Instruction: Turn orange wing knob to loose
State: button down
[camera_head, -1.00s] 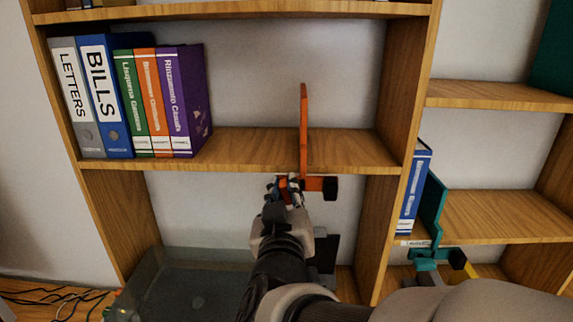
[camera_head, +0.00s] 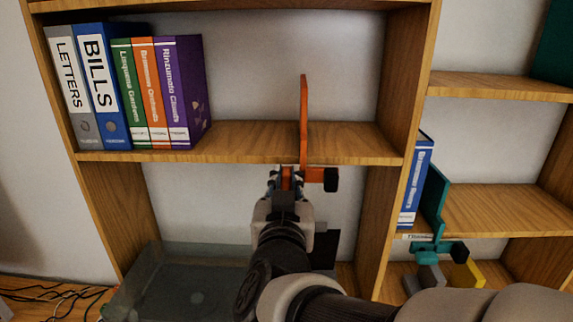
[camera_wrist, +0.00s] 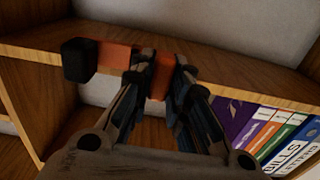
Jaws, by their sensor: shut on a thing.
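An orange upright plate (camera_head: 304,115) stands on the middle shelf, with an orange arm (camera_head: 315,174) of its clamp below the shelf's front edge. That arm ends in a black block (camera_head: 331,180), which also shows in the wrist view (camera_wrist: 78,60). My gripper (camera_head: 287,181) is just under the shelf edge, left of the clamp arm. In the wrist view my gripper (camera_wrist: 160,85) is shut on the orange wing knob (camera_wrist: 161,77), one finger on each side. The fingers hide much of the knob, and I cannot read any loose mark.
Several binders, one of them purple (camera_head: 182,90), stand left on the middle shelf (camera_head: 245,143). A teal clamp (camera_head: 433,215) and a blue binder (camera_head: 417,180) are on the right shelf. A dark translucent bin (camera_head: 185,290) is below left.

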jog(key=c, duration=1.5)
grip_release()
jog(key=shift+s, duration=0.1)
jog(key=s, duration=0.7)
jog(key=shift+s+a, duration=0.1)
jog(key=shift+s, duration=0.05)
